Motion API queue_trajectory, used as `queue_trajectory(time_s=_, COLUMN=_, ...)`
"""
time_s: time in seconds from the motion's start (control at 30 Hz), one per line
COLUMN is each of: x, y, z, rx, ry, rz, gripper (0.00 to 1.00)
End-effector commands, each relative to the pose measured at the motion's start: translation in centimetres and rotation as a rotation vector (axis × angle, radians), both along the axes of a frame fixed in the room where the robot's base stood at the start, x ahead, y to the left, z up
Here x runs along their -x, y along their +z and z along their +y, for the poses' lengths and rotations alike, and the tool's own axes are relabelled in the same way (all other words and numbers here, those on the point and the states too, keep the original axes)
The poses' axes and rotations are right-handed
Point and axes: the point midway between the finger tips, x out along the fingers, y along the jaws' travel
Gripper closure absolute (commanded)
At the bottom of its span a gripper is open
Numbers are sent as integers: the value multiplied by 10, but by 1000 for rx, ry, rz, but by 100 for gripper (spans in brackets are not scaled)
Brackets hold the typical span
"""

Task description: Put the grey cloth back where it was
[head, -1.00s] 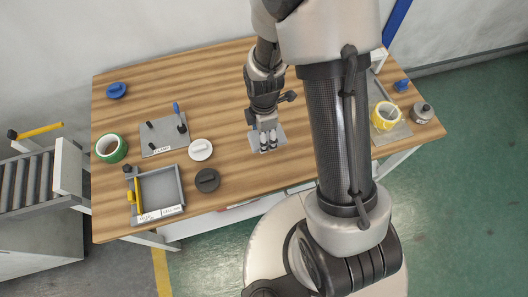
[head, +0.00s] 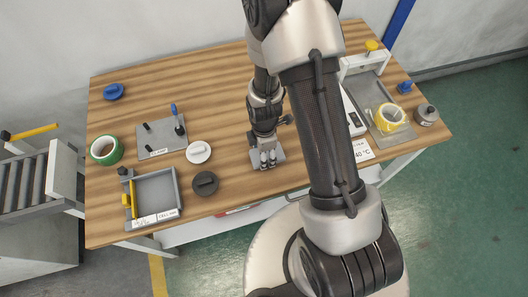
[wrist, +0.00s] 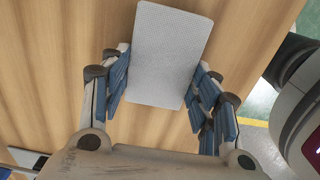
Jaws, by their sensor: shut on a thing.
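The grey cloth (head: 279,156) is a flat, light grey rectangle over the middle front of the wooden table in the head view. My gripper (head: 267,160) is shut on it from above. In the wrist view the cloth (wrist: 172,45) lies between the blue finger pads of my gripper (wrist: 157,85) and reaches out past the fingertips. I cannot tell whether the cloth touches the table.
Left of the gripper stand a white disc (head: 199,152), a dark disc (head: 205,183), a pegged plate (head: 160,147), a grey tray (head: 157,190) and a green tape roll (head: 106,150). A yellow tape roll (head: 391,117) is at the right. The table's back middle is clear.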

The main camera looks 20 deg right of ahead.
Motion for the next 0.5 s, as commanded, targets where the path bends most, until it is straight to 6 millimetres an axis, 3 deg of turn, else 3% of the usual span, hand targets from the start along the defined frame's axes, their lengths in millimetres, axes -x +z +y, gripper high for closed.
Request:
queue_trajectory(time_s=0.1, x=0, y=-4, z=0, rx=0, ry=0, rz=0, gripper=70)
queue_trajectory(time_s=0.13, x=0, y=-4, z=0, rx=0, ry=0, rz=0, gripper=43)
queue_trajectory(time_s=0.4, x=0, y=-3, z=0, rx=0, ry=0, rz=0, gripper=25)
queue_trajectory(time_s=0.5, x=0, y=-3, z=0, rx=0, ry=0, rz=0, gripper=24)
